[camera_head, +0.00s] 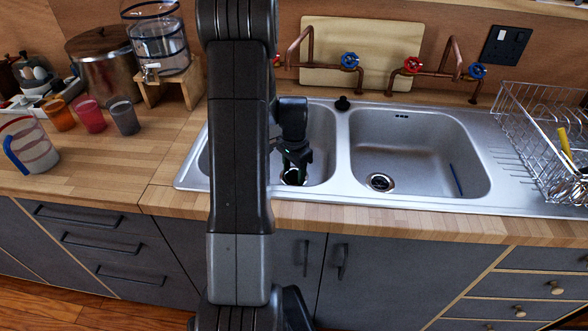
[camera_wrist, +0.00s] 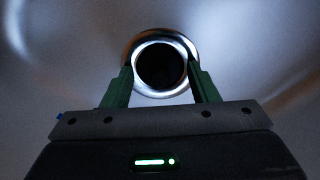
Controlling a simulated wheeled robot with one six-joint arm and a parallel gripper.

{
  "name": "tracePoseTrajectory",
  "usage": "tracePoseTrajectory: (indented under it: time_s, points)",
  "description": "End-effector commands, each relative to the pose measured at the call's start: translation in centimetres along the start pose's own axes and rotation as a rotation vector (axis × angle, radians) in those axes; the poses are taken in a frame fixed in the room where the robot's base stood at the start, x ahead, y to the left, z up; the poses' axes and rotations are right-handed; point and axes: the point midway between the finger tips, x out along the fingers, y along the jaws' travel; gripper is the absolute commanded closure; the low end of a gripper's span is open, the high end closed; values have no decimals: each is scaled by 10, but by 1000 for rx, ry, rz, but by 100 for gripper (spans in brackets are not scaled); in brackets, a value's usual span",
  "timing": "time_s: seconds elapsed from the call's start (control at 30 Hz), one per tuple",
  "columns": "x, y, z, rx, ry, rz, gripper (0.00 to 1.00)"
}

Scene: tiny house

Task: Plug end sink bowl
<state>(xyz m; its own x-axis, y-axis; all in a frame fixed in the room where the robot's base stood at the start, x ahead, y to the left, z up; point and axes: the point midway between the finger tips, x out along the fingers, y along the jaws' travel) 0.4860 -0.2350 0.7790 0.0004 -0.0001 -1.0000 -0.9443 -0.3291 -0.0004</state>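My gripper (camera_head: 294,160) points down into the left sink bowl (camera_head: 322,150), low over its drain (camera_head: 293,177). In the wrist view my gripper (camera_wrist: 160,72) has its two green fingers apart, at either side of a dark round centre with a bright ring. I cannot tell whether this round thing is a plug between the fingers or the drain opening below them. A small black piece (camera_head: 342,103), perhaps a plug, stands on the rim behind the divider.
Copper taps with a blue handle (camera_head: 349,60) and a red handle (camera_head: 413,64) stand behind the sink. A wire dish rack (camera_head: 545,140) is at the right. Cups (camera_head: 92,116), a jug (camera_head: 30,148) and a glass dispenser (camera_head: 160,45) stand left. My arm hides part of the left bowl.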

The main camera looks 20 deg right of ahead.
Motion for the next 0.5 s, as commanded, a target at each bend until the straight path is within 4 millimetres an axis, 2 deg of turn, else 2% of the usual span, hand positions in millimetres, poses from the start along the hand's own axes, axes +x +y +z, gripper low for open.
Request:
tracePoseTrajectory:
  time_s: [0.07,0.37,0.5]
  points:
    - [0,0,0,0,0,0,32]
    - [-2,0,0,0,0,0,32]
    - [-14,-1,0,0,2,-2,32]
